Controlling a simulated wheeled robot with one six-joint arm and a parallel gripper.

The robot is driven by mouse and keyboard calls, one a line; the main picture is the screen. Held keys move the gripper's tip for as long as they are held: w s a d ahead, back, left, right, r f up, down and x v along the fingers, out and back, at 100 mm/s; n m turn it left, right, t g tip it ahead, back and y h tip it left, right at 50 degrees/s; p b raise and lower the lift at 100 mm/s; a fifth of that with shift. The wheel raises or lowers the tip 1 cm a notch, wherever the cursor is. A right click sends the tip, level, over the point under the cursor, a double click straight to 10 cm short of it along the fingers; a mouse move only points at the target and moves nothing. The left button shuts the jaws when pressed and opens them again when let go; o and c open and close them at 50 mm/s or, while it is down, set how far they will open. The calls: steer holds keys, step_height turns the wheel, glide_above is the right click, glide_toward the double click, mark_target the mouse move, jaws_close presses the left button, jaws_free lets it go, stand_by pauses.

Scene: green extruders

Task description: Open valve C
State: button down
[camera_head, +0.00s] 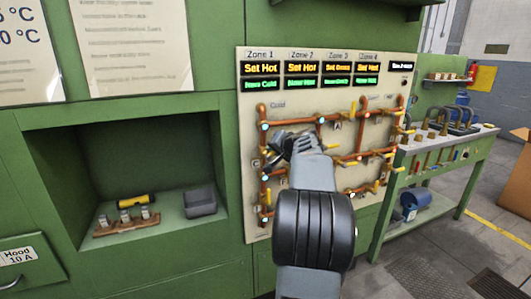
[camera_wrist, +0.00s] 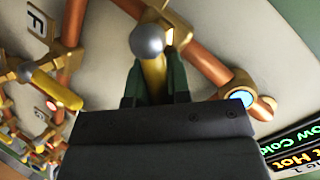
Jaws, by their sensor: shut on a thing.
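The pipe panel (camera_head: 255,180) is a pale board with copper pipes and several yellow-handled valves. My gripper (camera_head: 281,143) is at its left part and hides some of the pipes. In the wrist view my gripper (camera_wrist: 156,86) has its dark green fingers shut on a yellow valve handle (camera_wrist: 154,72). A grey ball (camera_wrist: 147,41) shows at the handle, and a brass fitting (camera_wrist: 172,25) on a copper pipe is behind it. No letter is readable for this valve, so I cannot tell whether it is valve C.
Another yellow handle (camera_wrist: 56,91) is close at left in the wrist view, near a label F (camera_wrist: 36,22). Zone displays (camera_head: 301,68) top the panel. A recess (camera_head: 120,170) at left holds small parts. A green workbench (camera_head: 440,160) stands at right.

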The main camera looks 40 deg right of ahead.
stand_by(0.4)
steer(key=c, duration=1.1)
jaws_free()
steer(key=shift+a, duration=0.15)
